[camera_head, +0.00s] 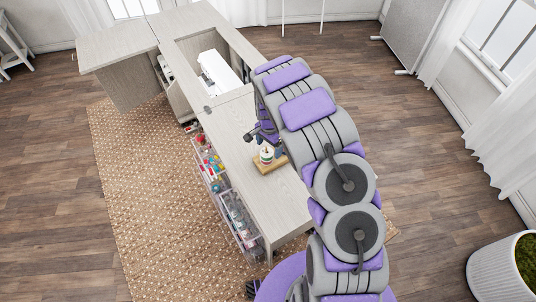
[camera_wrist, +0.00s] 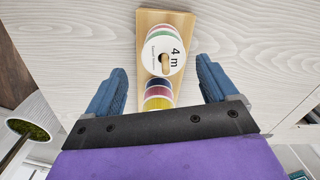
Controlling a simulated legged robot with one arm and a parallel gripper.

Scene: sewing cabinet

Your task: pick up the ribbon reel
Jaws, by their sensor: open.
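A ribbon reel with a white "4 m" face (camera_head: 266,155) sits on a wooden board (camera_head: 280,162) on the cabinet top. In the wrist view its white face (camera_wrist: 154,58) shows, with green, red, blue and yellow bands around and below it. The board (camera_wrist: 166,17) is light wood and extends behind it. My gripper (camera_wrist: 161,68) is open, with one blue finger on each side of the reel and a visible gap on both sides. In the head view my gripper (camera_head: 261,134) is just above and beside the reel. My arm hides part of the cabinet top.
The pale cabinet top (camera_head: 238,141) is clear left of the board. A white sewing machine (camera_head: 217,72) stands in the cabinet's recess farther back. Clear bins (camera_head: 228,200) with colourful supplies line its left side. A plant pot (camera_head: 498,268) stands at the right.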

